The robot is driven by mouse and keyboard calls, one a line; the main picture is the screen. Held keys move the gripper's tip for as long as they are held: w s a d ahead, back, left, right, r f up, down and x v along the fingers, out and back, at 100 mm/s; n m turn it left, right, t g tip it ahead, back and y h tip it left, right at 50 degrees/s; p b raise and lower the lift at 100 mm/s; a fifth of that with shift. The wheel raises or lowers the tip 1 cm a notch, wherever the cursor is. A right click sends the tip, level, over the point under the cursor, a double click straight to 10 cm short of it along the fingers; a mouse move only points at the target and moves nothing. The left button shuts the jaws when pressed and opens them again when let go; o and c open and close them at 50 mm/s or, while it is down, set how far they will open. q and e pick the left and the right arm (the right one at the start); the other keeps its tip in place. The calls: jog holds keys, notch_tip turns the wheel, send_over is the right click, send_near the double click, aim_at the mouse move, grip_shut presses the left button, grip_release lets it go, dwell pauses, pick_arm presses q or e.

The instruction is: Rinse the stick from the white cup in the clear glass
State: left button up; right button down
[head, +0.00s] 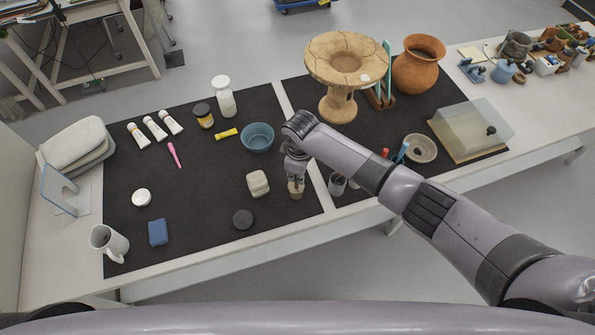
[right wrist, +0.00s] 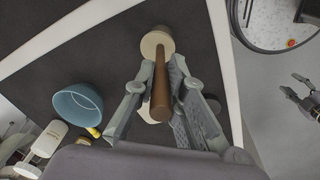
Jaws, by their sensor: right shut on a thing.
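My right gripper (head: 295,176) is shut on a brown stick (right wrist: 160,92), which stands out clearly between the fingers in the right wrist view. The stick's far end meets a small round cream cup (right wrist: 148,43); whether its tip is inside or just above is hard to tell. In the head view this small pale cup (head: 296,193) is directly below the fingers. The clear glass (head: 337,185) stands just right of the gripper, partly beside my forearm. A white mug (head: 106,242) with a handle stands at the front left. My left gripper (right wrist: 302,94) shows small in the right wrist view, fingers apart.
A blue bowl (head: 257,138), a cream block (head: 258,183) and a dark round lid (head: 242,219) are near the gripper. A cracked clay vessel (head: 340,102) stands behind my arm. A clear box (head: 474,128) is at the right. The left mat's middle is mostly clear.

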notch_tip(320, 180, up, 3)
jog(key=p, duration=0.2)
jog(key=shift+s+d+r+p, duration=0.1)
jog(key=shift+p, duration=0.2)
jog(key=shift+s+r, duration=0.15)
jog(key=shift+r, duration=1.5)
